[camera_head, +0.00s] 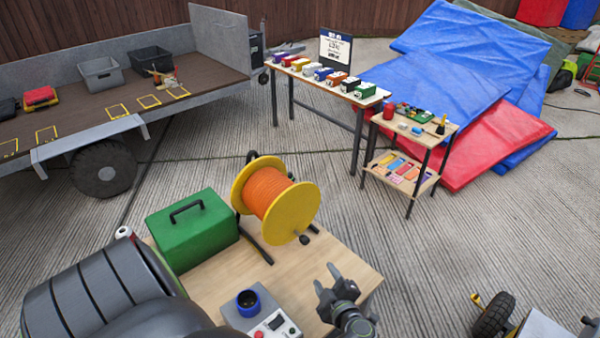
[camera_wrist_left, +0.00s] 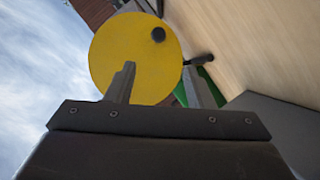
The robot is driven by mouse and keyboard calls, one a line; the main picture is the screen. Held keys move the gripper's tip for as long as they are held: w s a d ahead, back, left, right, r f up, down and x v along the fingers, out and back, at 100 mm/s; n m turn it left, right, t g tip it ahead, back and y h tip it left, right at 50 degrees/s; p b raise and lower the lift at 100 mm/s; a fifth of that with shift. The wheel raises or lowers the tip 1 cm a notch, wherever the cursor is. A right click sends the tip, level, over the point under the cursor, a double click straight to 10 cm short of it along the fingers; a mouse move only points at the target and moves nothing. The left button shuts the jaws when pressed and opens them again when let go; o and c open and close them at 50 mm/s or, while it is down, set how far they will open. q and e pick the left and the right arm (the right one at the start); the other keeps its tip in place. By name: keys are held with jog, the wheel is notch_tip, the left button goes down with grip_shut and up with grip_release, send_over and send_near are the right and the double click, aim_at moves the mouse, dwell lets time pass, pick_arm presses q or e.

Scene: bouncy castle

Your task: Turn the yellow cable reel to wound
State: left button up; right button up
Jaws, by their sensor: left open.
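The yellow cable reel (camera_head: 292,209) stands on a black frame on the wooden table, with orange cable (camera_head: 266,190) around its drum. A black crank knob (camera_head: 304,240) sticks out from the near yellow disc, low on its face. In the left wrist view the yellow disc (camera_wrist_left: 115,45) lies ahead, with the dark knob (camera_wrist_left: 158,35) on its upper right part. My left gripper (camera_head: 327,277) is open and empty, in front of the reel and apart from the knob. Its two fingers also show in the left wrist view (camera_wrist_left: 160,68). My right gripper is not in view.
A green metal box (camera_head: 192,232) stands left of the reel on the wooden table (camera_head: 350,268). A grey control box (camera_head: 262,318) with a blue-ringed socket and buttons lies at the near edge. A trailer, display tables and blue and red mats stand farther back.

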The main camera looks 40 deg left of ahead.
pick_arm(q)
jog(key=b, duration=0.4)
send_near(307, 242)
jog(key=shift+w+a+f, duration=0.15)
jog(key=shift+a+f, duration=0.3)
jog(key=shift+a, duration=0.1)
jog(key=b+x, duration=0.4)
jog(key=x, duration=0.4)
jog(key=shift+w+a, duration=0.15)
jog(key=shift+a, duration=0.15)
jog(key=shift+w+a+b, duration=0.25)
jog(key=shift+a+b, duration=0.15)
jog(key=shift+b, duration=0.05)
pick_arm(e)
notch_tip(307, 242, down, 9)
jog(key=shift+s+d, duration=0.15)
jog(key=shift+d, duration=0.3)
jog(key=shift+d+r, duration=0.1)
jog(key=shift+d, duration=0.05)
pick_arm(q)
grip_shut()
